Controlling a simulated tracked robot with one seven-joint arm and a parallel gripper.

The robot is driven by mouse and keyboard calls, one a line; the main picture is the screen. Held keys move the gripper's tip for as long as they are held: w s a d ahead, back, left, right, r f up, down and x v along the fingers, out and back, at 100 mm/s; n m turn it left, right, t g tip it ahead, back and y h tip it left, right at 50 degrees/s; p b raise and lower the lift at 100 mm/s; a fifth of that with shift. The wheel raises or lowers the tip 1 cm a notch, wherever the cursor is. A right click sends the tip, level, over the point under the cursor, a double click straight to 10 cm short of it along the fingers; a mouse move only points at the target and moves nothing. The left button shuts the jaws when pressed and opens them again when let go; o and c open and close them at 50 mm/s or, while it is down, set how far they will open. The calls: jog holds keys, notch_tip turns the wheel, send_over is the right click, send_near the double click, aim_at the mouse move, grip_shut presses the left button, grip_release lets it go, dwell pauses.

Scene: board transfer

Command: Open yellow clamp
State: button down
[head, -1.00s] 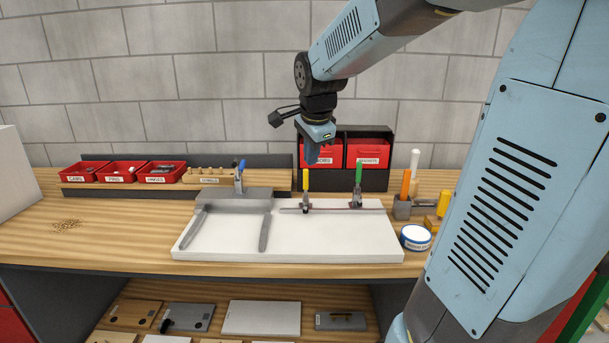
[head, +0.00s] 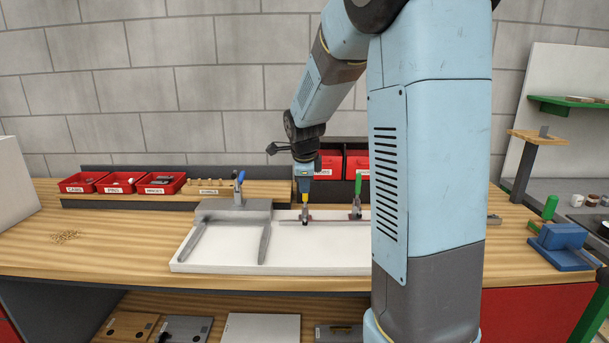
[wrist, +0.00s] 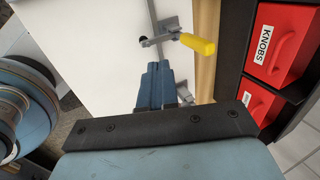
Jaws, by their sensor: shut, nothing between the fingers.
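The yellow clamp stands on the back part of the white board (head: 290,261); its yellow handle (head: 305,198) points up in the head view, partly hidden by my gripper. In the wrist view, the yellow handle (wrist: 200,45) and its grey metal bracket (wrist: 160,39) lie just past my fingertips. My gripper (wrist: 157,72) is shut and empty, with a small gap to the clamp in that view. In the head view my gripper (head: 304,184) is right at the top of the handle; I cannot tell there whether they touch.
A green-handled clamp (head: 357,190) stands to the right and a blue-handled clamp (head: 239,179) to the left. Red drawers (wrist: 284,42) are behind the board. My arm hides the board's right end. Red bins (head: 160,184) sit at the back left.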

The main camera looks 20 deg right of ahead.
jog(key=w+f, duration=0.1)
jog(key=w+d+f, duration=0.1)
jog(key=w, duration=0.1)
jog(key=shift+w+d+f, duration=0.15)
jog(key=shift+d+f, duration=0.05)
jog(key=shift+f, duration=0.2)
jog(key=shift+w+d, duration=0.25)
jog(key=shift+w, duration=0.45)
jog(key=shift+w+a, duration=0.1)
jog(key=shift+a, duration=0.05)
jog(key=shift+w, duration=0.1)
